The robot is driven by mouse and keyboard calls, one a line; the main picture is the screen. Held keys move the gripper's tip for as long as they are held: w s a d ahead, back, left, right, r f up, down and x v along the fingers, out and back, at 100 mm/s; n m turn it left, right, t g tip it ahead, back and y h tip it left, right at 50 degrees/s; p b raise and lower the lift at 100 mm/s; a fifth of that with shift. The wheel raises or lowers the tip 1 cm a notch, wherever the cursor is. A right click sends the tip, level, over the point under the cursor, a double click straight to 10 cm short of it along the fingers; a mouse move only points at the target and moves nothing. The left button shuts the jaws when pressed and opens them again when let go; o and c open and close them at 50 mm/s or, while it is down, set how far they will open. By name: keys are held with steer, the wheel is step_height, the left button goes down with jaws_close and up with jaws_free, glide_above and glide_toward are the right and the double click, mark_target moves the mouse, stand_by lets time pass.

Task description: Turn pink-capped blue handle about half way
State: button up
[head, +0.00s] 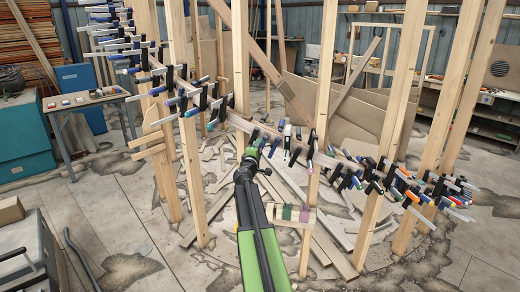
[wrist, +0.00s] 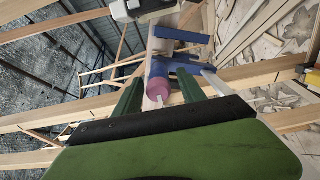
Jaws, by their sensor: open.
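The pink-capped blue handle (wrist: 157,84) shows in the wrist view, its pink cap turned toward the camera. It lies between the two green fingers of my gripper (wrist: 160,92), which is open, with a finger on each side. I cannot tell whether either finger touches it. A blue clamp body (wrist: 185,67) and a pale bar sit just right of the handle, partly behind the right finger. In the head view my gripper (head: 251,153) is at the clamped curved stringer (head: 240,122), and I cannot make out the pink cap there.
Several clamps line the stringer to both sides, close to my gripper. Upright wooden posts (head: 193,130) stand left and right of my arm. Loose boards (head: 330,235) lie on the floor. A small table (head: 85,103) and a teal box (head: 22,140) are at the left.

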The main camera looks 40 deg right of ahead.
steer(key=v, duration=1.6)
steer(key=shift+a, duration=0.25)
steer(key=w+a+f+m+y, duration=0.1)
steer(key=w+a+f+y, duration=0.2)
steer(key=a, duration=0.7)
steer(key=w+a+f+y, duration=0.1)
steer(key=w+a+f, duration=0.3)
steer(key=a, duration=0.7)
steer(key=s+a+f+m+g+y, duration=0.2)
steer(key=a+f+y, duration=0.1)
steer(key=a+f, duration=0.35)
steer(key=s+a+f+m+g+y, duration=0.2)
steer(key=s+a+f, duration=0.1)
steer(key=a+f, duration=0.3)
steer(key=s+a+f+g+y, duration=0.2)
steer(key=s+a+y, duration=0.1)
steer(key=s+a, duration=0.2)
steer(key=s+a+f+m+g+y, duration=0.1)
steer(key=s+a+f+g+y, duration=0.1)
steer(key=s+a, duration=0.3)
steer(key=a+g+y, duration=0.1)
steer(key=a, duration=0.2)
steer(key=shift+s+a+f+g, duration=0.15)
steer(key=shift+s+a+g, duration=0.05)
steer(key=shift+s+g, duration=0.15)
